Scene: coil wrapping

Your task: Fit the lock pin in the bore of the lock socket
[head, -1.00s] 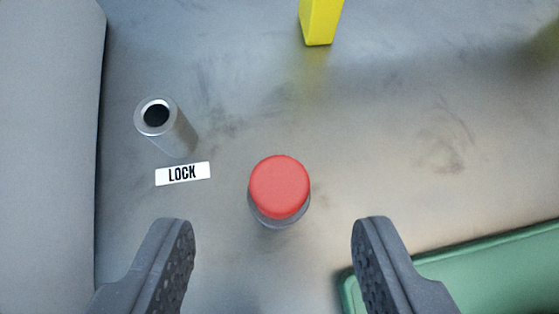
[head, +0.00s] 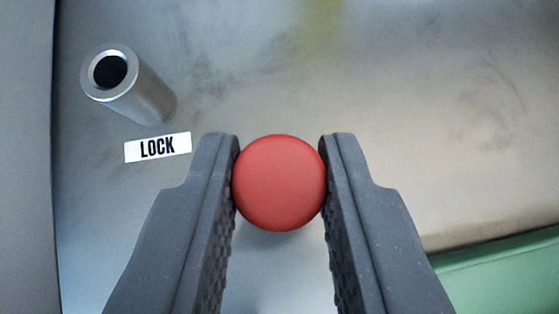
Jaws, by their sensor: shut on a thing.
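The lock pin (head: 279,183) shows as a round red cap in the middle of the head view. My gripper (head: 279,180) is shut on it, one dark finger touching each side. The pin's lower part is hidden under the cap. The lock socket (head: 148,98) is a grey metal cylinder at the upper left with a dark open bore (head: 110,71) in its top. A white label reading LOCK (head: 157,147) lies just below the socket. The pin is to the right of the socket and apart from it.
A grey block or wall (head: 25,160) runs along the left edge. A green edge (head: 505,270) is at the lower right. The metal surface (head: 420,110) is clear to the right and above the pin.

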